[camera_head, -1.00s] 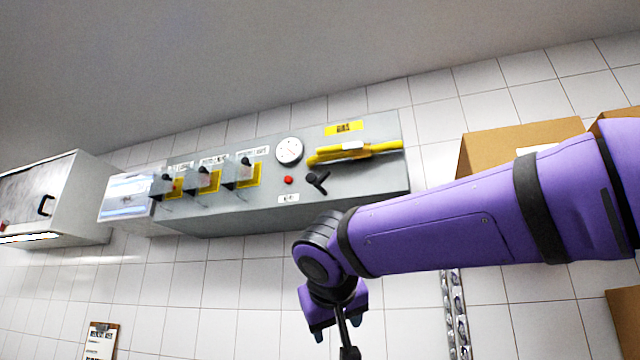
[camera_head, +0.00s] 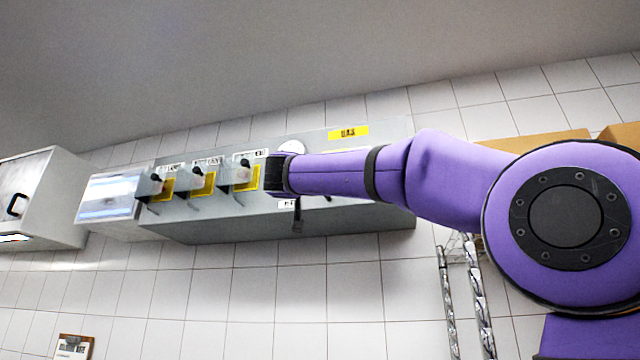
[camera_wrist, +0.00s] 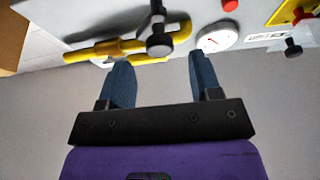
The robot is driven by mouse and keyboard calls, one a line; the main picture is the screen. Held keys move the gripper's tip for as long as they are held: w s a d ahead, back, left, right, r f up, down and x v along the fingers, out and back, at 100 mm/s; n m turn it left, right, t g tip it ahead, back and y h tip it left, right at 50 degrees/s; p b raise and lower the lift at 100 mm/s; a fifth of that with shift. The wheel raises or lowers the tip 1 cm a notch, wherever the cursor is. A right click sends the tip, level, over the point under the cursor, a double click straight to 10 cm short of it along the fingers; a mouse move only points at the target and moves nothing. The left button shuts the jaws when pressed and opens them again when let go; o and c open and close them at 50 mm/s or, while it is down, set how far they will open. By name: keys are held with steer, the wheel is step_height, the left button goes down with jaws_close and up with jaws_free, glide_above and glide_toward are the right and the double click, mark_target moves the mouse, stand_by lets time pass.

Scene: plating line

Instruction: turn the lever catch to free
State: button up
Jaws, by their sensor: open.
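In the wrist view a black lever with a round knob (camera_wrist: 159,44), probably the lever catch, sticks out from the grey panel next to a yellow handle (camera_wrist: 95,52). My gripper (camera_wrist: 160,62) is open and empty. Its two blue fingers point at the panel, and the knob shows between and just past their tips. I see no contact, but the depth gap is hard to tell. In the head view my purple arm covers the black lever and the yellow handle, and my fingers cannot be made out.
The wall-mounted grey panel (camera_head: 330,221) carries a white gauge (camera_wrist: 214,38), a red button (camera_wrist: 230,5) and switches on yellow plates (camera_head: 203,185). A clear-fronted box (camera_head: 108,196) adjoins its left end. Cardboard boxes (camera_head: 540,145) stand behind my arm. The tiled wall below is mostly clear.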

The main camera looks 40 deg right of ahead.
steer(key=x, duration=0.7)
steer(key=shift+f, duration=0.1)
steer(key=shift+c, duration=0.2)
